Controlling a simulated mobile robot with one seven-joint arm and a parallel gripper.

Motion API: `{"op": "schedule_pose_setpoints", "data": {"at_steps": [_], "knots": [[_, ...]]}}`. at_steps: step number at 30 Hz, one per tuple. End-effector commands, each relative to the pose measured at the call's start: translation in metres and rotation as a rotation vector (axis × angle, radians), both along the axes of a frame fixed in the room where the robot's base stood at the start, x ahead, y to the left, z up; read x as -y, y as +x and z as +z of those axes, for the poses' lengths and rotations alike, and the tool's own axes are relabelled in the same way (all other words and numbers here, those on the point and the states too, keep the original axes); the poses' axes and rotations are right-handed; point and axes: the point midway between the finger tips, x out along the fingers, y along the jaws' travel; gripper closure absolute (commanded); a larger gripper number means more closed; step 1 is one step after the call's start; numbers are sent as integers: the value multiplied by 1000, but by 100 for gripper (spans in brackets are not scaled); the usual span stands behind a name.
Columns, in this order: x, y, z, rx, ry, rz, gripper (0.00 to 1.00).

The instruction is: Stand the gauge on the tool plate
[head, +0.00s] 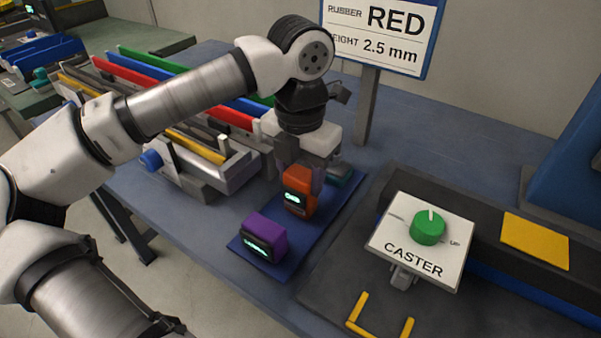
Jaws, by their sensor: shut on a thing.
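My gripper (302,180) points down and is shut on an orange gauge-like block (295,203) with a small lit display on its front. The block looks upright over a dark blue plate (306,237); I cannot tell whether it touches the plate. A purple block (265,233) with a similar lit display rests near the plate's front left end. A teal item (340,177) lies at the plate's far end, partly hidden behind the gripper. Which of these the task calls the gauge or the tool plate is not labelled.
A rack with coloured strips (190,100) stands behind and left. A post holds a sign (378,32) reading "RED" and "2.5 mm". A white "CASTER" panel with a green knob (428,227) stands right. Yellow brackets (379,322) and a yellow pad (535,241) lie nearby.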

Motion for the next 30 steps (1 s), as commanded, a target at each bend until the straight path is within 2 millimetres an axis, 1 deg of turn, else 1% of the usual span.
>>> {"op": "schedule_pose_setpoints", "data": {"at_steps": [5, 6, 11, 12, 19, 22, 26, 30], "knots": [[0, 0, -1, -2, 0, 0, 86], [0, 0, -2, -3, 1, 0, 50], [0, 0, -1, -2, 0, -1, 29], [0, 0, -1, -2, 0, -1, 28], [0, 0, -1, -3, 1, -1, 28], [0, 0, 4, -2, 1, 0, 28], [0, 0, 22, 0, 1, 0, 28], [0, 0, 54, 2, 1, 0, 28]]}}
